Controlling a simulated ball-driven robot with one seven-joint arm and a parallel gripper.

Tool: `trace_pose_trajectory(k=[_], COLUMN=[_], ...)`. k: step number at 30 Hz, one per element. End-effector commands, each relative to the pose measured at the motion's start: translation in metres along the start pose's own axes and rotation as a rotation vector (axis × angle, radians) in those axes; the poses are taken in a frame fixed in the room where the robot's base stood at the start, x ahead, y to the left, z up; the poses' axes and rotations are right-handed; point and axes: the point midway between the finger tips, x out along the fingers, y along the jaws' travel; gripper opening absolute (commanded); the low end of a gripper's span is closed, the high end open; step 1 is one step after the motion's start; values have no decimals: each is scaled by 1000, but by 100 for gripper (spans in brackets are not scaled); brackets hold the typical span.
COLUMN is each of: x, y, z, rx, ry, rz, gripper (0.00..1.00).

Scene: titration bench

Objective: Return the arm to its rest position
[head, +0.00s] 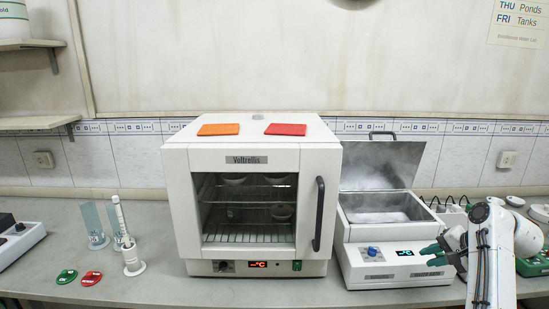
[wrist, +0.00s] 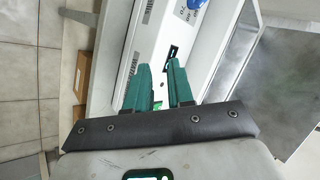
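My gripper (head: 428,255) is at the right in the head view, in front of the right part of the water bath's front panel. Its two green fingers point left. In the wrist view my gripper (wrist: 160,66) shows both green fingers with a gap between them and nothing in it. The white water bath (head: 372,268) stands right of the oven, its lid (head: 385,165) raised and its basin (head: 385,211) steaming. The bath's front panel also shows beyond the fingers in the wrist view (wrist: 146,40). I cannot tell whether the fingers touch the panel.
A white oven (head: 175,215) with a closed glass door stands mid-bench, with an orange (head: 218,129) and a red pad (head: 286,129) on top. Glass cylinders (head: 130,255) and green (head: 66,276) and red discs (head: 91,278) are at left. Cables and white items crowd the right.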

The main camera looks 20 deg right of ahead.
Motion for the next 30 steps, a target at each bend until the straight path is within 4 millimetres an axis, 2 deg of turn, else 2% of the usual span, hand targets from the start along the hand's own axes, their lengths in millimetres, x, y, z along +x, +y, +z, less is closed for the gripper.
trace_pose_trajectory(k=[1, 6, 10, 13, 17, 21, 25, 30], x=[17, 50, 60, 60, 49, 25, -4, -34], y=[19, 75, 118, 151, 192, 233, 264, 287], z=[26, 106, 167, 213, 268, 322, 359, 386], rx=[-50, -237, -388, -507, -665, -837, -980, -1102], ry=[-16, -65, -112, -153, -214, -283, -345, -399], rz=[43, 171, 258, 319, 389, 453, 498, 530], gripper=[22, 22, 22, 22, 22, 22, 22, 22])
